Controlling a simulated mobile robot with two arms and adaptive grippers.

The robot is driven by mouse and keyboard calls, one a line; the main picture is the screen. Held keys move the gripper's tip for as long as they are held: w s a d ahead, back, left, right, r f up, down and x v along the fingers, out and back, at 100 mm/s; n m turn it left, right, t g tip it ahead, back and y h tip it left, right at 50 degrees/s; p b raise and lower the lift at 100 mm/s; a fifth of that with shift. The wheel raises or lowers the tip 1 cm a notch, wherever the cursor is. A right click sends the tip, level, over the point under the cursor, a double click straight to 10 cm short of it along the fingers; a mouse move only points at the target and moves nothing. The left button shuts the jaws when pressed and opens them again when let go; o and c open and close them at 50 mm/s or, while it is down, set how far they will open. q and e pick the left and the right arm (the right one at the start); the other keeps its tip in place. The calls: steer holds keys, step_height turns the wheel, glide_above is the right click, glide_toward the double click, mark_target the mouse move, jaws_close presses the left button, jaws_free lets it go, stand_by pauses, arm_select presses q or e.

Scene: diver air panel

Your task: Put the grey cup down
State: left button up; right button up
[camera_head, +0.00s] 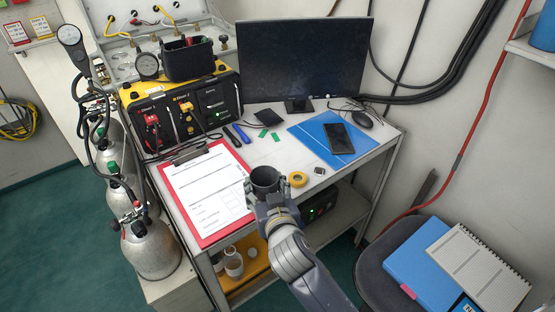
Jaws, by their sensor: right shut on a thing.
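The dark grey cup (265,181) is at the front edge of the small white desk (295,155), its open rim facing up. My right gripper (270,203) reaches in from the bottom of the picture and is shut on the cup. The gripper hides the cup's lower part, so I cannot tell whether its base touches the desk. My left gripper is not in view.
A red clipboard (209,239) with papers lies left of the cup, and a yellow tape roll (298,179) lies close to its right. A blue folder (309,131) bearing a phone (338,138) is further back. A monitor (300,62) stands behind.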

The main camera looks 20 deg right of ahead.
steer(key=w+d+p, duration=0.1)
steer(key=w+d, duration=0.1)
steer(key=w, duration=0.2)
steer(key=w+d+f+p, duration=0.1)
steer(key=w+d, duration=0.1)
steer(key=w, duration=0.3)
steer(key=w+d+p, duration=0.1)
steer(key=w+d, duration=0.2)
steer(key=w, duration=0.1)
steer(key=shift+w+d+f, duration=0.1)
steer(key=shift+w+f, duration=0.05)
step_height(320, 180, down, 4)
steer(key=shift+r, duration=0.25)
steer(key=shift+f, duration=0.2)
steer(key=o, duration=1)
steer(key=shift+r, duration=0.1)
